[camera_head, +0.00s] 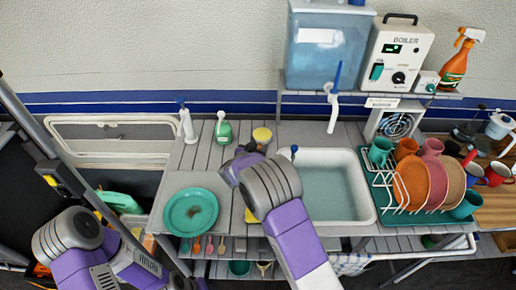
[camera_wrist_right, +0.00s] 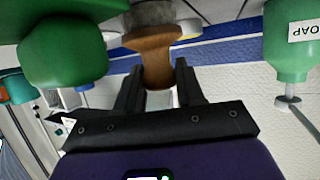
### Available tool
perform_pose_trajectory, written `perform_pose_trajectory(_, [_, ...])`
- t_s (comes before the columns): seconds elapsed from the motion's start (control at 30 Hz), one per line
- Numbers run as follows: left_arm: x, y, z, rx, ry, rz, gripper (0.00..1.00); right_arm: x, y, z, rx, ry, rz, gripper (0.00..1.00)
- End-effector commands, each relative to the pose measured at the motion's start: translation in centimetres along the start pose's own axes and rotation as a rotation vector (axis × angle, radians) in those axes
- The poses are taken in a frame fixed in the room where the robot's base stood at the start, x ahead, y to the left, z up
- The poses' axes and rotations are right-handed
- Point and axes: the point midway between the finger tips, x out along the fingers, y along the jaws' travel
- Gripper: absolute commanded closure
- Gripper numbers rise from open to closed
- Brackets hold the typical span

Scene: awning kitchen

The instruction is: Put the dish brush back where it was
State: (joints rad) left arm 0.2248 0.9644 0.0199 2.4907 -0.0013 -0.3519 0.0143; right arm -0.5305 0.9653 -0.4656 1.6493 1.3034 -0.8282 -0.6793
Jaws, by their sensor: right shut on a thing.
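The dish brush (camera_wrist_right: 155,62) shows in the right wrist view as a brown, waisted wooden piece with a pale part at its far end. My right gripper (camera_wrist_right: 160,95) is shut on it; the fingers grip its near end. In the head view my right gripper (camera_head: 248,152) is above the counter, left of the sink, and the brush is mostly hidden there by the gripper and wrist. A yellow round item (camera_head: 262,135) sits just behind the gripper. My left arm is at the lower left; its fingers do not show.
A green soap bottle (camera_head: 223,129) and a white bottle (camera_head: 187,124) stand behind the counter's left part. A teal plate (camera_head: 191,212) lies at front left. The sink (camera_head: 366,204) and a loaded dish rack (camera_head: 389,216) are to the right.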

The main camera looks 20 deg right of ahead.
Motion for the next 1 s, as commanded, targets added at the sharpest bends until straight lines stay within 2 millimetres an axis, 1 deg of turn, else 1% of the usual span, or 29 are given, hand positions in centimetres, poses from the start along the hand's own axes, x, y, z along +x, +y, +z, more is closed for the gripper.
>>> perform_pose_trajectory(0.03, [0.1, 0.0, 0.0, 0.000, 0.000, 0.000, 0.57, 0.1, 0.0, 0.2, -0.001, 0.000, 0.000, 0.92])
perform_pose_trajectory(0.07, [0.0, 0.0, 0.0, 0.000, 0.000, 0.000, 0.57, 0.1, 0.0, 0.2, -0.001, 0.000, 0.000, 0.57])
perform_pose_trajectory(0.2, [0.0, 0.0, 0.0, 0.000, 0.000, 0.000, 0.57, 0.1, 0.0, 0.1, -0.001, 0.000, 0.000, 0.37])
perform_pose_trajectory(0.47, [0.0, 0.0, 0.0, 0.000, 0.000, 0.000, 0.57, 0.0, 0.0, 0.1, 0.000, 0.000, 0.000, 0.37])
perform_pose_trajectory(0.57, [-0.1, 0.0, 0.0, 0.000, 0.000, 0.000, 0.57, -0.2, 0.0, -0.4, 0.002, 0.001, -0.001, 0.37])
perform_pose_trajectory(0.67, [-0.4, 0.1, 0.0, 0.000, 0.000, 0.000, 0.57, -1.6, -0.1, -0.4, -0.001, -0.001, -0.003, 0.37])
perform_pose_trajectory(1.0, [-1.8, 0.7, 0.1, 0.000, 0.000, 0.000, 0.57, -8.8, -0.1, -0.4, -0.002, -0.001, -0.005, 0.37])
